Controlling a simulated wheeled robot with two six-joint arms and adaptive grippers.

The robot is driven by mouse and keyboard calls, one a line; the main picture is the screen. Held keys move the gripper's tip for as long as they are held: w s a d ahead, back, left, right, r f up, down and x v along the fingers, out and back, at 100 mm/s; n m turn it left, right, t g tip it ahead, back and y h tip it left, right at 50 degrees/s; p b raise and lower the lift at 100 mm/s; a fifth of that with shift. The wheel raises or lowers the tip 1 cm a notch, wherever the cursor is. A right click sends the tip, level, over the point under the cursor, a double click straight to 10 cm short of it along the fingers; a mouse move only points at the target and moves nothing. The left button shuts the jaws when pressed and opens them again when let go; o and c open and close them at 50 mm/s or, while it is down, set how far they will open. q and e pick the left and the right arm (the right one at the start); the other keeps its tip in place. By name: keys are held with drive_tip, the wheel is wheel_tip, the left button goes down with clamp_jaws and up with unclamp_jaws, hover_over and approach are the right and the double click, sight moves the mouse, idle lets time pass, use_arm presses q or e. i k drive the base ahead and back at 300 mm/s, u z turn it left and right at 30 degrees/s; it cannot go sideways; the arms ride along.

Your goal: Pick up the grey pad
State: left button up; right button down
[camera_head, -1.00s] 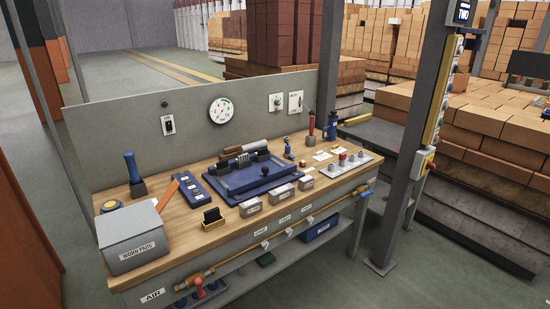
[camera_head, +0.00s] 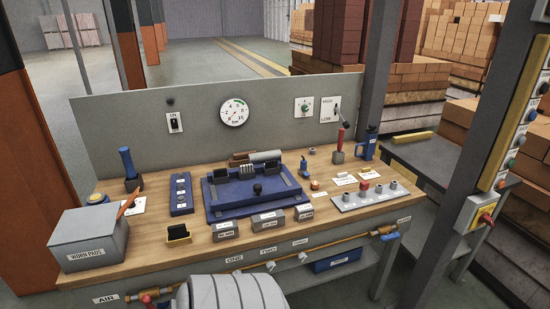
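No single thing is clearly the grey pad. Three small grey labelled blocks stand in a row on the wooden bench top (camera_head: 160,222): a left one (camera_head: 225,237), a middle one (camera_head: 264,226) and a right one (camera_head: 304,217). Their labels are too small to read surely. Behind them is a blue fixture (camera_head: 222,199) with a black knob and dark pieces on it. A grey box marked "WORN PADS" (camera_head: 85,257) stands at the bench's left end; its inside is hidden. Neither gripper is in view.
A blue tray (camera_head: 181,194) lies left of the fixture. Blue-handled (camera_head: 127,163) and red-handled (camera_head: 340,140) tools stand upright. A control plate (camera_head: 367,194) lies at right. A grey post rises at the right. A rounded grey part of mine shows at the bottom edge.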

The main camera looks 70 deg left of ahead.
sight(246, 168)
drive_tip(key=u, duration=0.25)
drive_tip(key=i, duration=0.95)
drive_tip(key=u, duration=1.5)
drive_tip(key=i, duration=0.7)
drive_tip(key=u, duration=0.7)
